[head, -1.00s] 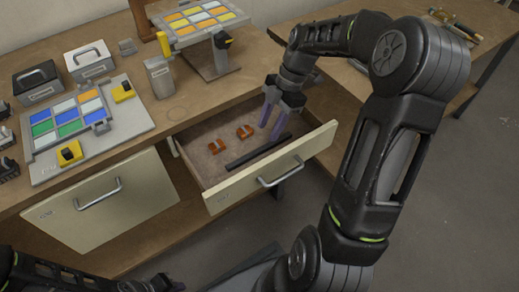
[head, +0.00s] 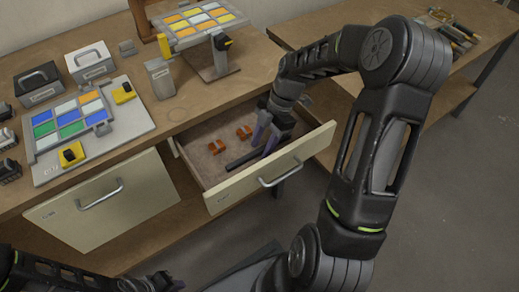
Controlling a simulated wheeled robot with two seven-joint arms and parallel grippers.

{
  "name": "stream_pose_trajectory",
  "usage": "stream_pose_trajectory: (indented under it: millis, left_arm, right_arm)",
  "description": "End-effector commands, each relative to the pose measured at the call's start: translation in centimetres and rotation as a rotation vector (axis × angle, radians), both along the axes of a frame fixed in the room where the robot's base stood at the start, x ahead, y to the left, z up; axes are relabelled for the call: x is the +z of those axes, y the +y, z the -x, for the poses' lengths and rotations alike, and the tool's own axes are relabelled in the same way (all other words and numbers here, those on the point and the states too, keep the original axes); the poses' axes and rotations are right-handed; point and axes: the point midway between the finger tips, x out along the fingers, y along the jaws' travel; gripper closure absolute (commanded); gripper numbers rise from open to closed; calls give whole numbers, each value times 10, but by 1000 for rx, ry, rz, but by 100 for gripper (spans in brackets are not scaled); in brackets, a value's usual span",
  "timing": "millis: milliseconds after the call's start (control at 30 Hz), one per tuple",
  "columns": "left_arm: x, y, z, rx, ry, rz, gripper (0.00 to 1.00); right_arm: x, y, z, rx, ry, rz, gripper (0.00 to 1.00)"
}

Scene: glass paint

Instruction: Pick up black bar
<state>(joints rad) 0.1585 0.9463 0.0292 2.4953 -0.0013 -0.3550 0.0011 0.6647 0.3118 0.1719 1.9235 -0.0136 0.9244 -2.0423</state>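The black bar (head: 243,159) lies on the floor of the open drawer (head: 207,186), set slantwise near the drawer's front. My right gripper (head: 265,140) reaches down into the drawer at the right end of the bar. Its two purplish fingers are apart, and their tips are close to the bar. The gripper and fingers hide the bar's right end, so I cannot tell whether they touch it. My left gripper (head: 165,282) shows only in part at the bottom edge, away from the drawer.
Two small orange-brown pieces (head: 216,146) lie in the drawer behind the bar. A closed-looking drawer front (head: 105,198) stands to the left. On the bench are a tray of coloured glass squares (head: 103,130), a grey box (head: 159,78) and a stand (head: 222,68).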

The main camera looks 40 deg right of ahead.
Motion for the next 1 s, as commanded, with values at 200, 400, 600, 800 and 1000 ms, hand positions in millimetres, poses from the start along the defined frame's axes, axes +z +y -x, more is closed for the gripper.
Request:
stream_pose_trajectory:
  millis: [200,400,600,800,1000]
  left_arm:
    - [0,0,0,0,0,0,80]
    - [0,0,0,0,0,0,80]
    - [0,0,0,0,0,0,80]
    - [0,0,0,0,0,0,80]
    - [0,0,0,0,0,0,80]
  right_arm:
    - [0,0,0,0,0,1,60]
    - [0,0,0,0,0,1,60]
    - [0,0,0,0,0,1,71]
    - [1,0,0,1,0,1,87]
    - [1,0,0,1,0,1,100]
